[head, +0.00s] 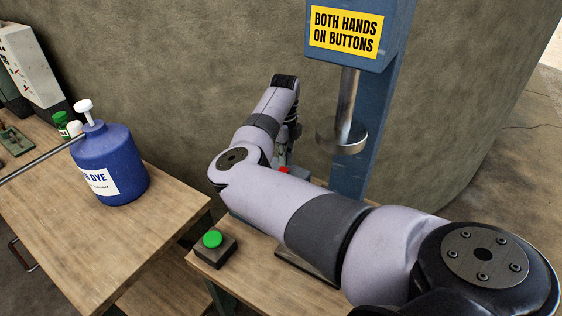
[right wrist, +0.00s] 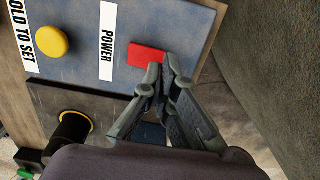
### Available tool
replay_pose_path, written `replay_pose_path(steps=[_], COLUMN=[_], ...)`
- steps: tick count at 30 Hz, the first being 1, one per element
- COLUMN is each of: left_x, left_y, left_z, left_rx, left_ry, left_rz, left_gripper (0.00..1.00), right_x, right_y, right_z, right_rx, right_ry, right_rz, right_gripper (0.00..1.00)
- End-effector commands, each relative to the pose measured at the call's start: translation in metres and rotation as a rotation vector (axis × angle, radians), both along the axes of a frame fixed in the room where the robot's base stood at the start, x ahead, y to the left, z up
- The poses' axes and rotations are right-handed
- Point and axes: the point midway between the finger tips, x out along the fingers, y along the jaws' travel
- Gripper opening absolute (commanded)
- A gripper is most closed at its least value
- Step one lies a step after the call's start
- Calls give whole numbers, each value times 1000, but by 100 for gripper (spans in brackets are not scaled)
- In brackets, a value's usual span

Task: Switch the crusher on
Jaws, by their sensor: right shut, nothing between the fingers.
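The crusher (head: 375,130) is a blue press with a yellow sign and a round steel ram, standing on a wooden bench. In the right wrist view its blue panel (right wrist: 85,72) carries a red power switch (right wrist: 146,55) beside a POWER label. A small part of the red switch (head: 284,170) shows in the head view beyond my right arm. My right gripper (right wrist: 160,68) is shut and empty. Its fingertips overlap the switch's lower right edge in the right wrist view; contact cannot be told. My left gripper is not in view.
A green button box (head: 212,243) stands at the bench's front left. A blue dye jug (head: 108,165) stands on the left table (head: 75,235). A curved wall (head: 190,60) rises behind.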

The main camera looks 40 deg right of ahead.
Motion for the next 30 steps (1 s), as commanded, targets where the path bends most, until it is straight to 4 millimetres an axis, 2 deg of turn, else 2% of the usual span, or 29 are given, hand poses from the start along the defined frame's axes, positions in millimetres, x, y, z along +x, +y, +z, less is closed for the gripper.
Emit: replay_pose_path(steps=[30], left_x=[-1], left_y=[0], left_z=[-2], left_rx=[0], left_ry=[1], left_rz=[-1], left_gripper=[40], right_x=[0], right_y=[0], right_z=[-7], right_rx=[0], right_ry=[0], right_rz=[0], right_gripper=[0])
